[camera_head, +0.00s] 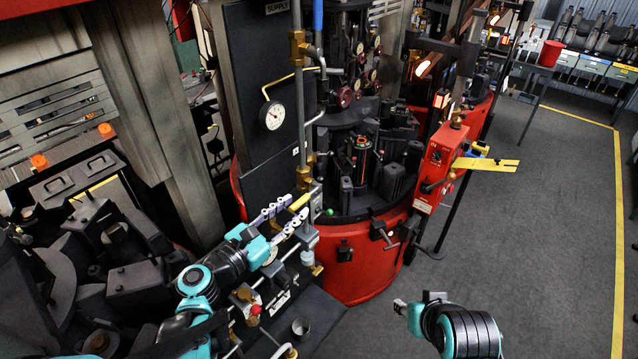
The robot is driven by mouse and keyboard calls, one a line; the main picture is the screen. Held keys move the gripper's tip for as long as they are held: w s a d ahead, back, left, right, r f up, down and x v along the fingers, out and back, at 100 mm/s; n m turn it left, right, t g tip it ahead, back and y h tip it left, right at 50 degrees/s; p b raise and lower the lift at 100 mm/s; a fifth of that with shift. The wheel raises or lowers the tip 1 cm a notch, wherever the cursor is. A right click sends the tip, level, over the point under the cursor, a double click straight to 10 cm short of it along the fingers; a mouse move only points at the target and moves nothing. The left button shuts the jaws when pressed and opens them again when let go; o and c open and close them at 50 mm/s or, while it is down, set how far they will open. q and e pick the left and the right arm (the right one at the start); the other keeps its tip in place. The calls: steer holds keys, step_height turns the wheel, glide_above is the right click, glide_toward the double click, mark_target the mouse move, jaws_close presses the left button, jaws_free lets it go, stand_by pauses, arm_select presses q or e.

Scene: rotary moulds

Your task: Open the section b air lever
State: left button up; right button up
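A yellow lever handle (300,202) shows beside the vertical pipe at the front of the red round machine; I take it as the air lever, but no section label is readable. My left gripper (289,210) reaches up to it from the lower left. Its two pale fingers are spread apart, with the yellow handle near their tips. I cannot tell whether they touch it. My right gripper (402,308) is low in the view, over the grey floor, away from the lever. Its fingers are too small and turned to read.
A dark panel with a round white gauge (272,115) stands behind the lever. A red control box (437,165) with a yellow plate (485,164) stands right. The right floor is clear.

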mark_target(310, 192)
arm_select(q)
steer(key=shift+w+d+r, duration=0.2)
steer(key=shift+w+d, duration=0.25)
steer(key=shift+d, duration=0.1)
steer(key=x, duration=0.5)
steer(key=shift+w+f, duration=0.1)
steer(key=shift+w, duration=0.15)
jaws_close()
